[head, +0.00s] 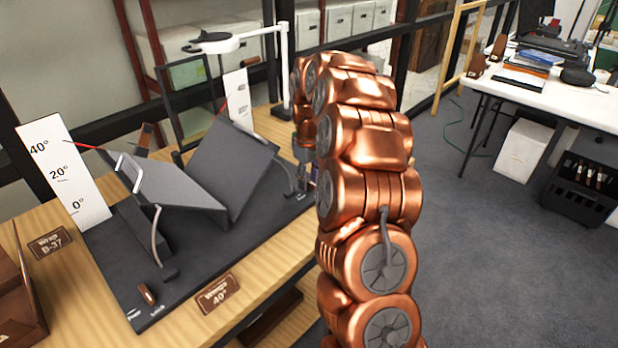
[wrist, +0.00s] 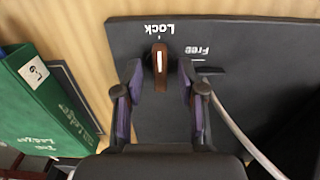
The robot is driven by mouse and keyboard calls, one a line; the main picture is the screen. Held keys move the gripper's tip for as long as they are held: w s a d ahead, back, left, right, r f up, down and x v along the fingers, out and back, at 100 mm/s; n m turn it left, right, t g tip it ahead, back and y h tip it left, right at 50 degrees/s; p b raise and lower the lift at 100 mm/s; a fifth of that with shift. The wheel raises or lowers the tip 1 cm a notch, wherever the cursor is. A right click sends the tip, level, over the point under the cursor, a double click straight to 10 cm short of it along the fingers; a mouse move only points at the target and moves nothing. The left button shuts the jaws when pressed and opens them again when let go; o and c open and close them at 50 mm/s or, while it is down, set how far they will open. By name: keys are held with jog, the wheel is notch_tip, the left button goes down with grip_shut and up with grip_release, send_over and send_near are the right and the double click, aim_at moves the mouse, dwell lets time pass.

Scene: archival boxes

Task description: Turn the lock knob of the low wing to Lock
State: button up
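A cradle on a dark base (head: 190,305) has two grey wings, the left wing (head: 165,182) sloping less steeply than the right wing (head: 240,170). One brown knob (head: 147,293) sits at the base's front left corner. In the wrist view, a brown lock knob (wrist: 160,70) with a white line stands on the dark base; its line points at the Lock label, with Free to the right. My gripper (wrist: 160,82) is open, its fingers on either side of this knob, with visible gaps.
A white angle scale (head: 65,178) stands left and another (head: 237,98) behind. A green ledger (wrist: 45,100) lies beside the base in the wrist view, and a pale cable (wrist: 240,130) curves right of the fingers.

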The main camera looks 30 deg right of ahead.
aim_at(309, 181)
notch_tip(309, 181, up, 12)
dwell(0.6)
dwell(0.5)
jog(key=s+a+r+p, duration=0.2)
jog(key=s+a+r, duration=0.1)
jog(key=s+a, duration=0.55)
jog(key=s+a+r+p, duration=0.2)
jog(key=s+a, duration=0.6)
jog(key=a, duration=0.1)
jog(key=s+a+f+m+g+p, duration=0.1)
jog(key=s+a, duration=0.2)
jog(key=s, duration=0.7)
jog(key=s+a+f+m+p, duration=0.1)
jog(key=s+a+f+p, duration=0.1)
jog(key=s, duration=0.9)
jog(key=shift+s+a+f+m+g, duration=0.2)
jog(key=shift+s+a+m+g, duration=0.05)
jog(key=shift+a+m+g, duration=0.15)
